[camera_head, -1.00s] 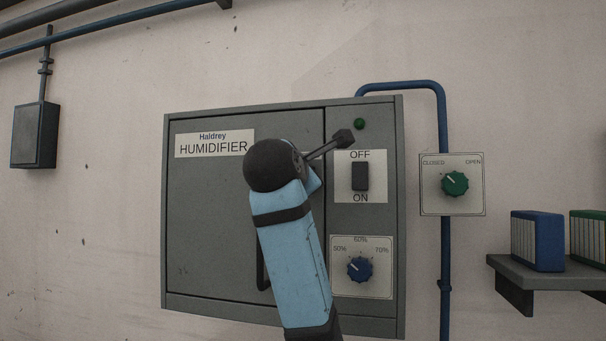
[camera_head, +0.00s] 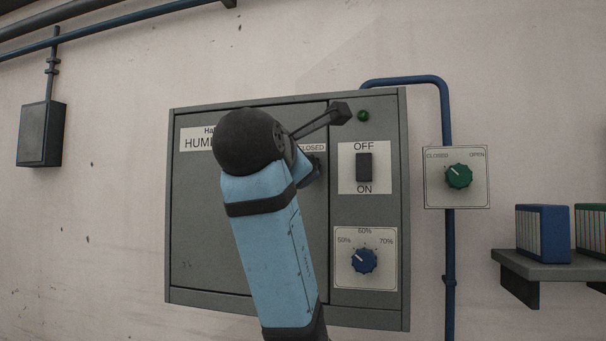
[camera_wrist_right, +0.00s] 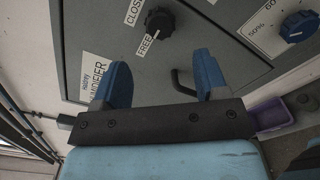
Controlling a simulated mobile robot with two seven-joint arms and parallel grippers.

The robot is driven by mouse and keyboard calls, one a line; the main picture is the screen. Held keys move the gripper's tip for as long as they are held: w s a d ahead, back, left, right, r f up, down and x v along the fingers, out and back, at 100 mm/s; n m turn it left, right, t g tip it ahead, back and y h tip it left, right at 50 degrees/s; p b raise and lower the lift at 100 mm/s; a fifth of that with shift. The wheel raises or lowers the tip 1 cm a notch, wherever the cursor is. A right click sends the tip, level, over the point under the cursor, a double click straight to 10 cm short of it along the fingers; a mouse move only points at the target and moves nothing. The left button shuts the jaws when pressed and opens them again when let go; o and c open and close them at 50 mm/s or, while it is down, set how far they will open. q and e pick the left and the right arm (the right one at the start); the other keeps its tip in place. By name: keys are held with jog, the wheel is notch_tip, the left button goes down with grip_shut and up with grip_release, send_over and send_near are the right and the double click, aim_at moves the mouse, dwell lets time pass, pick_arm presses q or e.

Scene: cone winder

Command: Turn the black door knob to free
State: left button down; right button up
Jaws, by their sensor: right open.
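The black door knob (camera_wrist_right: 159,20) is on the grey humidifier door (camera_wrist_right: 105,62), with CLOSED and FREE labels beside it in the right wrist view. A pale mark shows on the knob's side towards FREE, but its exact setting is hard to read. My right gripper (camera_wrist_right: 160,57) is open and empty. Its two blue fingers are spread apart, with the knob beyond their tips and between them in the picture. In the head view my right arm covers much of the door, and the CLOSED label (camera_head: 311,148) shows beside it. My left gripper is not in view.
Right of the door are an OFF/ON switch (camera_head: 364,167), a blue humidity dial (camera_head: 363,260) and a green knob (camera_head: 458,176) on its own plate. A shelf (camera_head: 553,268) with binders is at the right.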

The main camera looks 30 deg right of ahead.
jog(key=b+v, duration=0.1)
jog(key=v, duration=0.4)
jog(key=shift+s+a, duration=0.15)
